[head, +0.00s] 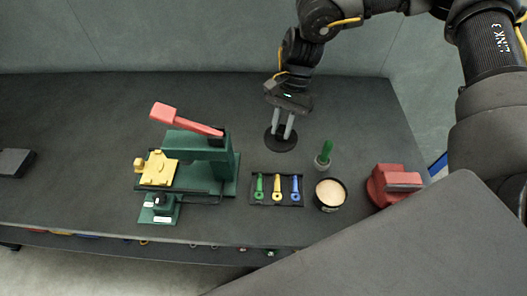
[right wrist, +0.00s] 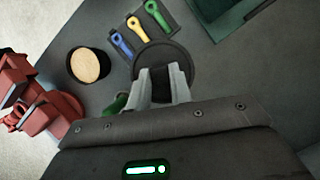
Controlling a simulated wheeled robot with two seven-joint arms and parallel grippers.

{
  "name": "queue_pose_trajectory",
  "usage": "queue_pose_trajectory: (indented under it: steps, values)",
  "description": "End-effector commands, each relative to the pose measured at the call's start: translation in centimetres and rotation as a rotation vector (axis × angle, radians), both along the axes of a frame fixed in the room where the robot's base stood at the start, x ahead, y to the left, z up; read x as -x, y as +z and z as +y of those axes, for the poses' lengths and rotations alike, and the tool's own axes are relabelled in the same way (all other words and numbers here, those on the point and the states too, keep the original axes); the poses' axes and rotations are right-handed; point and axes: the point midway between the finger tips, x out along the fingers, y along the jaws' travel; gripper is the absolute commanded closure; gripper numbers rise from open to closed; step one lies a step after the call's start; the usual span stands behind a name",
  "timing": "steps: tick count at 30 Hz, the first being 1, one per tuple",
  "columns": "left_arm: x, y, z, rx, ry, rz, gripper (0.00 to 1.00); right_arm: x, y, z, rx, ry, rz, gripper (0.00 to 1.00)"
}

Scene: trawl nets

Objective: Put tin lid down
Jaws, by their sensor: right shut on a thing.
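The tin lid (head: 280,146) is a dark round disc over the grey table, behind the tool tray; it also shows in the right wrist view (right wrist: 180,55). My right gripper (head: 283,132) points down, its two pale fingers shut on the lid's middle. The lid looks level and close to the table; I cannot tell whether it touches. The open black tin (head: 320,204), with beige contents, stands to the front right of the lid and also shows in the right wrist view (right wrist: 74,70). My left gripper is not in view.
A tray (head: 267,202) holds a green, a yellow and a blue tool. A green-handled tool (head: 325,155) stands right of the lid. A green press (head: 205,165) with a red lever is left. A red device (head: 385,187) is right. The table behind the press is clear.

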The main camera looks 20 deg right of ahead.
Motion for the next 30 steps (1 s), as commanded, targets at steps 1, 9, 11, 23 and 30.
queue_pose_trajectory:
  steps: [1,9,11,23,30]
  values:
    - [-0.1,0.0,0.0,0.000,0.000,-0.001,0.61,0.0,0.0,0.0,0.000,-0.001,0.000,1.00]
    - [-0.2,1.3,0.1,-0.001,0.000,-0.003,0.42,1.7,-0.6,1.2,-0.004,-0.106,0.005,1.00]
    - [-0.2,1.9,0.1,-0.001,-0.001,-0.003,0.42,2.7,-0.8,1.9,-0.004,-0.171,0.008,1.00]
    - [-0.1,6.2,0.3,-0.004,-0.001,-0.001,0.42,7.3,-0.4,5.9,-0.006,-0.774,0.003,1.00]
    - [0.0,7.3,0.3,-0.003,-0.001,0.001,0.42,7.7,0.6,6.8,-0.003,-1.022,-0.002,1.00]
